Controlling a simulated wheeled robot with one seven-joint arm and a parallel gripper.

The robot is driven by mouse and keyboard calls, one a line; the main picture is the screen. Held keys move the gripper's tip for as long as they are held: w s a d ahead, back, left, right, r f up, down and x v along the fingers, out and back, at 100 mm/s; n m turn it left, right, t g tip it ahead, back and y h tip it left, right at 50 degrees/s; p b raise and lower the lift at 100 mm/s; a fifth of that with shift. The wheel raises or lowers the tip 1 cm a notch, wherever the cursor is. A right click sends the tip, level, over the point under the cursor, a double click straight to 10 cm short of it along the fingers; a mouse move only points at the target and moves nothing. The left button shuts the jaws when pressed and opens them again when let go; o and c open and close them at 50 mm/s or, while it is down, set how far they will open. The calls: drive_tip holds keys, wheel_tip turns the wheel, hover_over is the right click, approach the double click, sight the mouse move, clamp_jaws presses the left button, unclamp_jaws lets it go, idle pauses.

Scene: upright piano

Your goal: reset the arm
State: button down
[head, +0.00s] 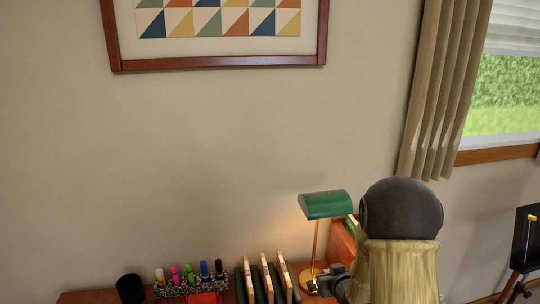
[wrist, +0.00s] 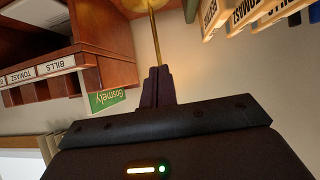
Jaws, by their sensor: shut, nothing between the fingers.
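My gripper (wrist: 156,72) is shut and empty in the wrist view, its two dark fingers together. The fingertips overlap the brass stem of the lamp (wrist: 153,35) in that view; I cannot tell whether they touch it. In the head view, the dark gripper (head: 328,284) is low in the picture beside the base of the green-shaded lamp (head: 325,204). Its fingertips are hard to make out there.
A reddish wooden organizer with labelled slots (wrist: 62,64) and a green box (wrist: 107,100) are close in the wrist view.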

drive_tip(key=s+a+r+g+p, duration=0.1)
drive_tip(key=s+r+g, duration=0.3)
drive_tip(key=s, duration=0.7)
drive_tip(key=s+a+r+m+g+h+p, duration=0.1)
drive_tip(key=s+a+r+g+p, duration=0.1)
drive_tip(key=s+r+g+p, duration=0.2)
drive_tip(key=s+r+g, duration=0.1)
drive_tip(key=s+r, duration=0.2)
drive_tip(key=s, duration=0.4)
drive_tip(key=shift+s+m+p, duration=0.2)
drive_tip(key=shift+m+p, duration=0.1)
drive_tip(key=shift+w+r, duration=0.1)
